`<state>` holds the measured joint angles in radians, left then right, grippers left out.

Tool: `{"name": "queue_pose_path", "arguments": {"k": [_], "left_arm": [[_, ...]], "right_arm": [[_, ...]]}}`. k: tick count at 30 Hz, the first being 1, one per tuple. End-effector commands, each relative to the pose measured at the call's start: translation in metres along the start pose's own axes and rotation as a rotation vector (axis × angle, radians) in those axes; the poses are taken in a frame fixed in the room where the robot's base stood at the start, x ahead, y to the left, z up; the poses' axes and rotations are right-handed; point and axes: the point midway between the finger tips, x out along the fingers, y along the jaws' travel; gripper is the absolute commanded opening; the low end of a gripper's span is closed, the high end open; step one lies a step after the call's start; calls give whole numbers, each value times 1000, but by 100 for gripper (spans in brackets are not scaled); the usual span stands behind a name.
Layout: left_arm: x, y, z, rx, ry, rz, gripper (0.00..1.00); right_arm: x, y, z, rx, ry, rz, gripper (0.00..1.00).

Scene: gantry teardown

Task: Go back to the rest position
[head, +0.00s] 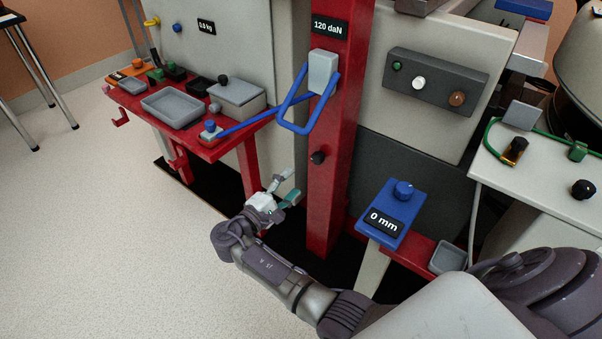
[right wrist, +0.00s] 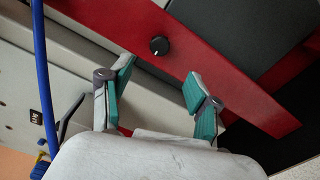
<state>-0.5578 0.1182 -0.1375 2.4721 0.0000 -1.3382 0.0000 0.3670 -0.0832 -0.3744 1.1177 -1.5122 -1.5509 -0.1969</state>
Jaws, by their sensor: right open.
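My right gripper (head: 288,186) is in the middle of the head view, low in front of the red column (head: 336,130). My right arm reaches to it from the lower right. In the right wrist view the two green-padded fingers (right wrist: 158,85) stand wide apart with nothing between them. Beyond them is the red column (right wrist: 215,85) with its black knob (right wrist: 159,46). The fingers look apart from the column. My left gripper does not show.
A red shelf (head: 207,143) with grey trays stands to the left. A blue "0 mm" box (head: 393,208) stands right of the gripper. Floor (head: 90,230) at left is clear.

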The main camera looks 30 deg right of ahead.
Motion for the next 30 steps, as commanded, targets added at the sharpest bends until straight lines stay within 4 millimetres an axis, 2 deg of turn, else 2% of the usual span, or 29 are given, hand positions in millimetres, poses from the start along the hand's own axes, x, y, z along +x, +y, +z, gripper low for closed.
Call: {"name": "queue_pose_path", "arguments": {"k": [6,22,23,26,30], "left_arm": [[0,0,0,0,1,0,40],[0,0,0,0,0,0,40],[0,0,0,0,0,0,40],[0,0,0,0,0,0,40],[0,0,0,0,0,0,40]], "right_arm": [[-15,0,0,0,0,-1,61],[-15,-5,2,5,3,-17,61],[-15,-10,4,11,6,-34,61],[-14,-41,19,59,31,-160,61],[-27,-106,57,204,97,-474,61]]}}
